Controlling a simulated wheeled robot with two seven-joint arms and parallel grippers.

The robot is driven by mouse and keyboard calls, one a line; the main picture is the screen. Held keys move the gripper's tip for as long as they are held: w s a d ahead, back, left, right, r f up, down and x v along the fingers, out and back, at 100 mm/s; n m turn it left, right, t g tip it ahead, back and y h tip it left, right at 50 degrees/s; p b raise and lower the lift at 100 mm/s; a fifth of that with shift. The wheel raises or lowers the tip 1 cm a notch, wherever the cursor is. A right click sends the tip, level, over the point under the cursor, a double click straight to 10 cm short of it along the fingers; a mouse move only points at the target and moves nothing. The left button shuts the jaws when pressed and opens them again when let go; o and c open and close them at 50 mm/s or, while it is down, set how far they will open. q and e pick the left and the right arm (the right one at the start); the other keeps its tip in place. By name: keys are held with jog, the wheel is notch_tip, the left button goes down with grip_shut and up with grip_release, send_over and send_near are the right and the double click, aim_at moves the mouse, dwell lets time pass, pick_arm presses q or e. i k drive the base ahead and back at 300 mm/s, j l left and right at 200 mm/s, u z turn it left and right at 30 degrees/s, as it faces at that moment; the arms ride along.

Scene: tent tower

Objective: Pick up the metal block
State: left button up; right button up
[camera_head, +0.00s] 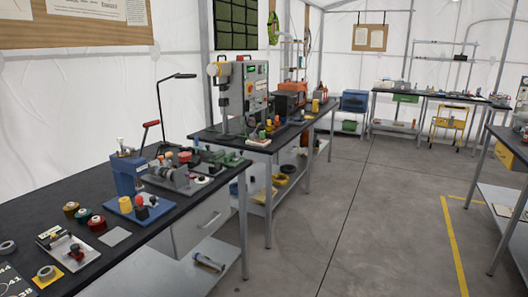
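I cannot pick out the metal block for certain. A small flat grey square piece (115,236) lies on the near black workbench (55,196). A grey metal fixture (172,179) stands farther back on that bench, beside a blue press-like device (128,172) with a red-tipped lever. Parts on the more distant benches are too small to tell apart. Neither of my grippers is in view.
A blue tray (133,212) with yellow and red knobs and several small round containers (71,209) crowd the near bench. A black lamp (163,105) rises behind. A grey control cabinet (250,88) stands on the second bench. The concrete floor (375,220) is open.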

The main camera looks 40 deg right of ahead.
aim_at(205, 154)
jog(key=z, duration=0.95)
jog(key=u, duration=0.3)
jog(key=i+l+u, duration=0.3)
jog(key=u, duration=0.15)
jog(key=i+l+u, duration=0.25)
jog(key=l+u, duration=0.25)
jog(key=i+l, duration=0.15)
jog(key=l, duration=0.25)
jog(key=i+l+u, duration=0.15)
jog(key=l, duration=0.2)
jog(key=i+l, duration=0.15)
jog(key=l, duration=0.25)
jog(key=i+l+u, duration=0.1)
jog(key=l, duration=0.3)
jog(key=i+l+u, duration=0.1)
jog(key=l, duration=0.3)
jog(key=i+l, duration=0.15)
jog(key=l, duration=0.3)
jog(key=i+l+u, duration=0.1)
jog(key=l, duration=0.3)
